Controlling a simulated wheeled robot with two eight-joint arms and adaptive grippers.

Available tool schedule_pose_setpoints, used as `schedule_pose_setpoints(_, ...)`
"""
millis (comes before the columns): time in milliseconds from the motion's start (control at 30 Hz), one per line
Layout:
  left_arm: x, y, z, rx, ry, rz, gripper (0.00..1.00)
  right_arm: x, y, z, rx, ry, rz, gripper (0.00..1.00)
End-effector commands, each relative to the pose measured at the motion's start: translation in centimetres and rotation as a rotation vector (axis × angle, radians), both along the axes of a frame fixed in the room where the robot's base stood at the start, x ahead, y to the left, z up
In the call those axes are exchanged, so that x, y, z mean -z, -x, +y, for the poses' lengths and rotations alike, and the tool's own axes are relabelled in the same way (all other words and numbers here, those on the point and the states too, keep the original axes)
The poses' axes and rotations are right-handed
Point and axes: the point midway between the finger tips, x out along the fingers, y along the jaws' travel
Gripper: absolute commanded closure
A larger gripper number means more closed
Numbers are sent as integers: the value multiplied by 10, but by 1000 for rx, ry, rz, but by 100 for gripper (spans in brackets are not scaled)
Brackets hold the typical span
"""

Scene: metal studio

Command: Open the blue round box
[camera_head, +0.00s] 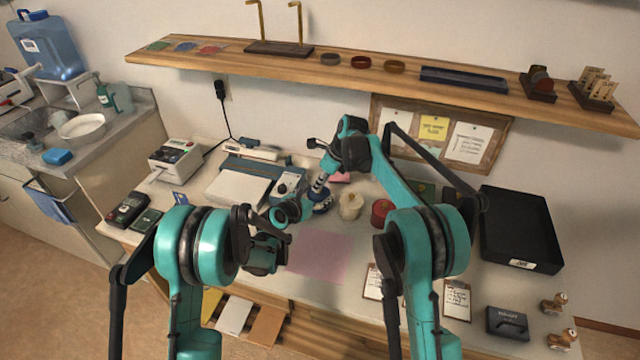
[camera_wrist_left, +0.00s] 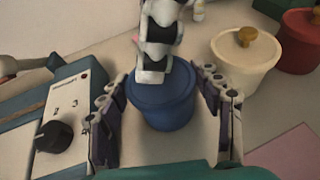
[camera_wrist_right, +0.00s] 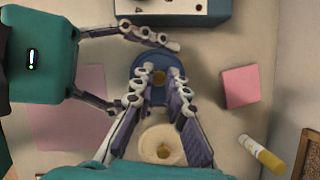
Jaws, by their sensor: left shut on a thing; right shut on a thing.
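The blue round box (camera_head: 322,203) stands on the table beside the label device. In the left wrist view the blue round box (camera_wrist_left: 163,105) is upright between the fingers of my left gripper (camera_wrist_left: 163,85), which is shut on its sides. My right gripper (camera_wrist_right: 159,72) comes from above and is shut on the small brownish knob of the lid. In the right wrist view the box's blue top (camera_wrist_right: 140,64) shows around the knob. No clear gap shows between lid and body; the fingers hide part of the rim.
A cream round box (camera_head: 350,205) and a red one (camera_head: 381,211) stand close to the right. A grey device with a dial (camera_wrist_left: 70,110) is close on the left. A pink sheet (camera_head: 316,256) lies in front.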

Motion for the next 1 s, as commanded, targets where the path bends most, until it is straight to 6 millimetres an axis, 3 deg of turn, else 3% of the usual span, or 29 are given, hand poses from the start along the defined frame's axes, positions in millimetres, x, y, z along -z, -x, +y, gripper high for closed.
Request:
schedule_pose_setpoints(400,0,-1,1,-3,-1,-1,87,-8,0,-1,54,69,-109,100)
schedule_pose_setpoints(1000,0,-1,1,-2,1,-1,87,-13,-1,-2,32,40,-60,100)
